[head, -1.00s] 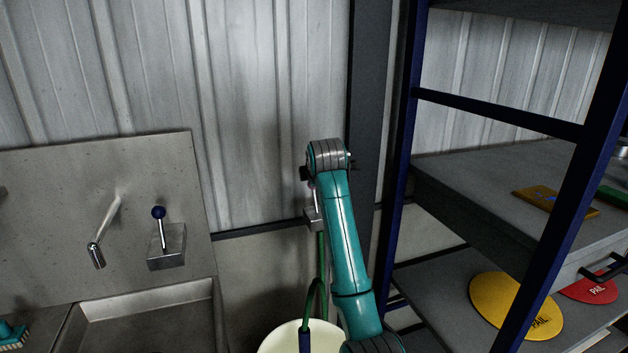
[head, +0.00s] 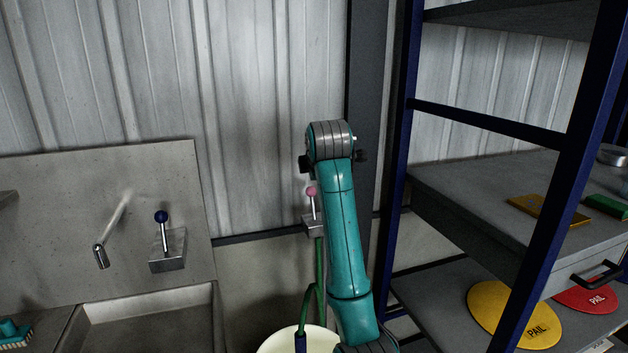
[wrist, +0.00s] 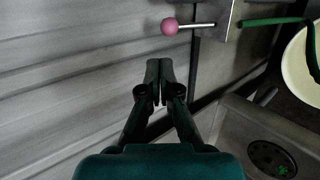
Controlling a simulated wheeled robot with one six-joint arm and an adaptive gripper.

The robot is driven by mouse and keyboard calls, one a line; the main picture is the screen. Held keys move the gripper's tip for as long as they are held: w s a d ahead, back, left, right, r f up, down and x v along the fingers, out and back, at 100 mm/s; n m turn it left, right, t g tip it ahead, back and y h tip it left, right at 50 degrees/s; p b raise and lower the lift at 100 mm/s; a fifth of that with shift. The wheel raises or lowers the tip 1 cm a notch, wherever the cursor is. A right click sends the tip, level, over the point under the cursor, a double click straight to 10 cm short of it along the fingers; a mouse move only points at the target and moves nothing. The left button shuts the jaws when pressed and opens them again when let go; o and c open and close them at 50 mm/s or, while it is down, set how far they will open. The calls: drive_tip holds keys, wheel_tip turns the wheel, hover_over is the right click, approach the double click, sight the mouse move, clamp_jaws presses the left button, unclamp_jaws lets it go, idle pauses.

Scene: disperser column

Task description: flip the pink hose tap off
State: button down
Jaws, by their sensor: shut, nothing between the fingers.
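The pink hose tap (head: 311,192) is a pink ball on a thin metal lever, standing up from a grey block on the wall, just left of my arm in the head view. In the wrist view the pink ball (wrist: 169,26) and its lever lie beyond my fingertips, slightly to the right. A green hose (head: 319,270) runs down from the block. My gripper (wrist: 158,82) is shut and empty, apart from the ball with a gap between them.
A cream bucket (head: 290,341) stands below the hose. A sink with a blue-knobbed tap (head: 162,217) is at left. A blue-framed shelf (head: 402,150) with yellow (head: 512,312) and red (head: 588,296) discs rises close on the right. The wall left of the hose tap is clear.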

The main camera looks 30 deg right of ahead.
drive_tip(key=shift+v, duration=1.2)
